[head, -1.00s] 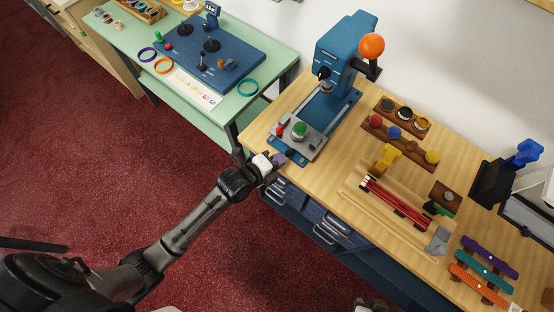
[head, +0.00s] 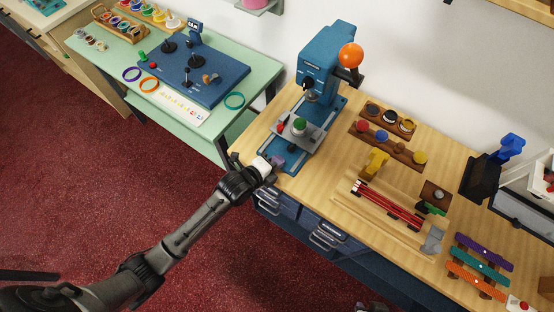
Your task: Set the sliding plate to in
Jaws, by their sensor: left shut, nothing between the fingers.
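The sliding plate (head: 311,138) is a grey plate carrying a green round piece (head: 299,124) and a small red piece (head: 281,127). It sits partway along the blue base of a blue press (head: 322,65) with an orange ball. Bare blue base (head: 303,156) shows in front of the plate, and a stretch shows behind it, towards the press column. My left gripper (head: 277,163) is shut and empty at the base's front end, just in front of the plate. I cannot tell whether its fingertips touch anything. My right gripper is not in view.
Racks of coloured knobs (head: 388,143), a yellow clamp (head: 375,163) with red rods, and coloured strips (head: 478,265) lie right of the press. A green table (head: 258,75) with a blue control panel (head: 205,75) stands left. Drawers (head: 325,232) are below the bench.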

